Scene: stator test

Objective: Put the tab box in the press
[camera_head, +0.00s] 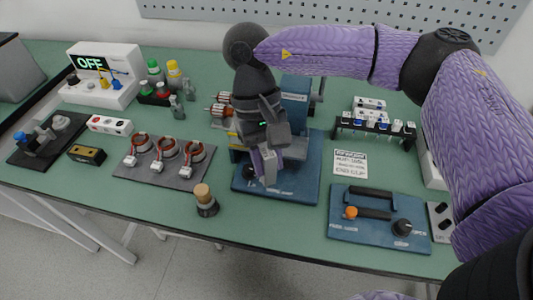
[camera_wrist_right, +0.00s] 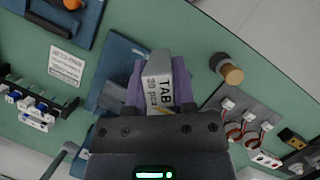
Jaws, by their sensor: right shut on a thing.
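My right gripper (camera_head: 266,160) points down over the near left part of a blue base plate, which seems to belong to the press (camera_head: 303,180). A blue upright block (camera_head: 295,97) stands behind the gripper. In the wrist view, the purple fingers of this gripper (camera_wrist_right: 160,90) are shut on the tab box (camera_wrist_right: 157,75), a pale box marked "TAB 20 pcs". The arm hides part of the press, and I cannot tell whether the box touches it. My left gripper is not in view.
A wooden-topped stamp (camera_head: 206,200) stands left of the plate near the table edge. A grey board (camera_head: 165,160) with several copper-ringed parts lies farther left. A blue plate with a black handle (camera_head: 378,214) lies right. A black rack (camera_head: 375,130) stands behind the white card (camera_head: 350,163).

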